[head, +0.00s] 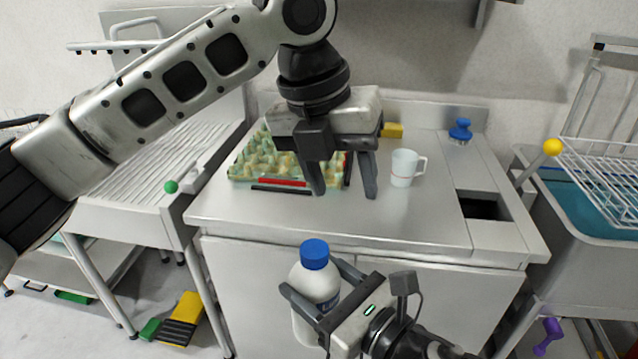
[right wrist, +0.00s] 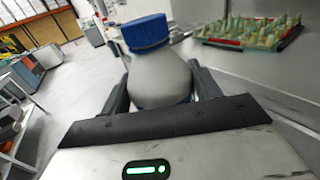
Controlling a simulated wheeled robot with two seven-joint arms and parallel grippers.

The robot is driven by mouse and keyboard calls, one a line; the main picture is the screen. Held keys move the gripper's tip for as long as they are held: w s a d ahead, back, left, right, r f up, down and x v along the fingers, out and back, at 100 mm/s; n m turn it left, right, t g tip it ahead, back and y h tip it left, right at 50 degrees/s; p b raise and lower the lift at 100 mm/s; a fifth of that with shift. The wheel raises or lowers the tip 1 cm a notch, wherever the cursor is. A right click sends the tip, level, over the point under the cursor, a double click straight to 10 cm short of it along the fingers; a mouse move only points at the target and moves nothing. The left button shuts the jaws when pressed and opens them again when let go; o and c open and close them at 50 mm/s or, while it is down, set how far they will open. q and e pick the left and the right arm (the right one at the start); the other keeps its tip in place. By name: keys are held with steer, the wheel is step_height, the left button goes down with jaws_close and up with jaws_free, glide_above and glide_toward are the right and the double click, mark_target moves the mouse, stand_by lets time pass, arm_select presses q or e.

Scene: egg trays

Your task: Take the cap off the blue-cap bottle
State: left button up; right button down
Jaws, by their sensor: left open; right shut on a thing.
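The white bottle (head: 322,284) with the blue cap (head: 314,254) is in front of the counter in the head view, upright or nearly so. My right gripper (head: 318,300) is shut on the bottle's body, below the cap. In the right wrist view the bottle (right wrist: 158,75) sits between the fingers, and its blue cap (right wrist: 146,32) is on its top. My left gripper (head: 343,192) is open and empty, pointing down over the counter, above and beyond the cap and apart from it.
The counter (head: 420,225) holds an egg tray (head: 240,172) behind my left gripper, a white mug (head: 403,168) to its right, a yellow block (head: 392,130) and a blue knobbed object (head: 460,131). A wire rack (head: 610,175) stands at the right. The counter's front area is clear.

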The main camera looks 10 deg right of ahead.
mark_target(319, 248)
arm_select(q)
steer(key=s+a+m+y, duration=0.2)
steer(key=shift+a+r+g+y, duration=0.15)
steer(key=shift+r+g+y, duration=0.15)
steer(key=shift+s+a+f+y, duration=0.1)
steer(key=shift+s+a+y, duration=0.1)
steer(key=shift+a+y, duration=0.1)
steer(key=shift+a+f, duration=0.1)
steer(key=shift+f, duration=3.85)
